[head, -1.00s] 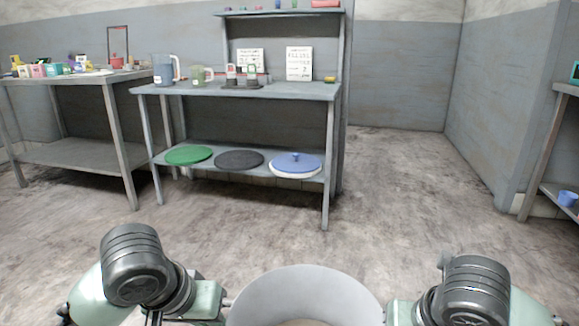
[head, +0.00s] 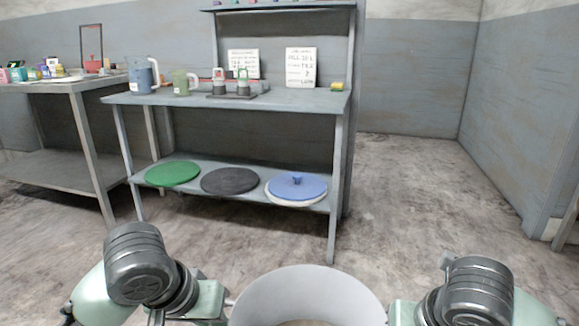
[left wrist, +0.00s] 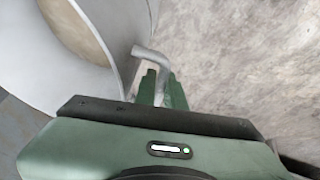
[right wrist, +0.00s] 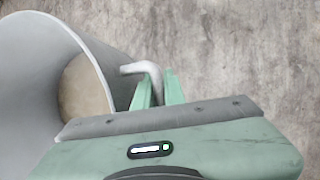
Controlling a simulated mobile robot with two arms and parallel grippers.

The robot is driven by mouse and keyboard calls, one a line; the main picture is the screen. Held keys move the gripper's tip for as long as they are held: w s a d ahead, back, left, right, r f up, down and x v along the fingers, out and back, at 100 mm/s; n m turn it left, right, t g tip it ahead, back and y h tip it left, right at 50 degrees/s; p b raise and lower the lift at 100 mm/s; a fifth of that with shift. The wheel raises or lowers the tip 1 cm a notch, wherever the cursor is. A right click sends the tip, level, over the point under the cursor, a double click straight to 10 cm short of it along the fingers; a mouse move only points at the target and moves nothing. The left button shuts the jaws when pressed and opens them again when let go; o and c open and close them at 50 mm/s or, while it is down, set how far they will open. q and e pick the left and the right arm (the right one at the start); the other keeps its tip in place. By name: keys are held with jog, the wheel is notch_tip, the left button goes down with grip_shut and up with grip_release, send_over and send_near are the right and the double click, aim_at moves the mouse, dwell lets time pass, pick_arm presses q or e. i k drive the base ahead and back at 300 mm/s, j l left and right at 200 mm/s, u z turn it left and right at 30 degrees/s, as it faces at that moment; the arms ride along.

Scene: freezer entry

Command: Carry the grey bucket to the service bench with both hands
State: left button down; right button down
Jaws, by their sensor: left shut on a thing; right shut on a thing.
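The grey bucket (head: 306,292) is at the bottom middle of the head view, between my two arms; its lower part is out of the picture. My left gripper (left wrist: 160,88) is shut on the bucket's side handle in the left wrist view. My right gripper (right wrist: 158,92) is shut on the opposite handle in the right wrist view. A tan surface shows inside the bucket (right wrist: 62,75). A grey bench (head: 300,101), which may be the service bench, stands ahead with a lower shelf.
On the bench top are a blue-grey jug (head: 142,76), a green mug (head: 181,82), two small lanterns or bottles (head: 243,82) and sign cards (head: 301,68). Green, black and blue discs (head: 297,186) lie on its shelf. Another table (head: 62,87) stands left. Floor ahead is clear.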

aim_at(305, 96)
jog(key=i, duration=0.95)
jog(key=i+j+z, duration=0.25)
jog(key=i, duration=0.55)
jog(key=i+l, duration=0.05)
jog(key=l, duration=0.05)
